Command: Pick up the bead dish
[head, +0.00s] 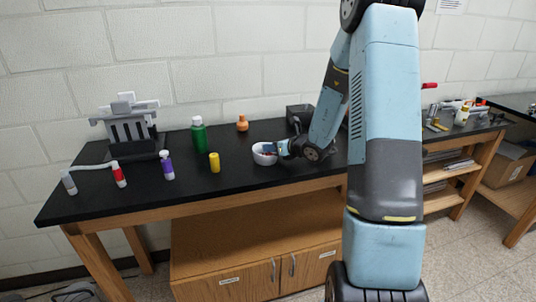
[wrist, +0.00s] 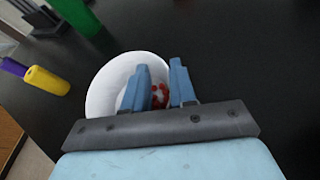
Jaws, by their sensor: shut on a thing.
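The bead dish is a small round white bowl (head: 263,159) on the black bench top, near its front edge in the head view. In the wrist view the white bowl (wrist: 103,92) shows red beads (wrist: 158,97) inside, partly hidden by my fingers. My gripper (head: 281,148) reaches in from the right, low at the dish's right side. In the wrist view my gripper (wrist: 160,72) has its blue fingers at the dish's right rim, one over the inside and one on the outer side. It is shut on the dish. I cannot see any clear lift off the bench.
A dark box (head: 299,112) is at the back. Bare bench lies between the dish and the yellow bottle.

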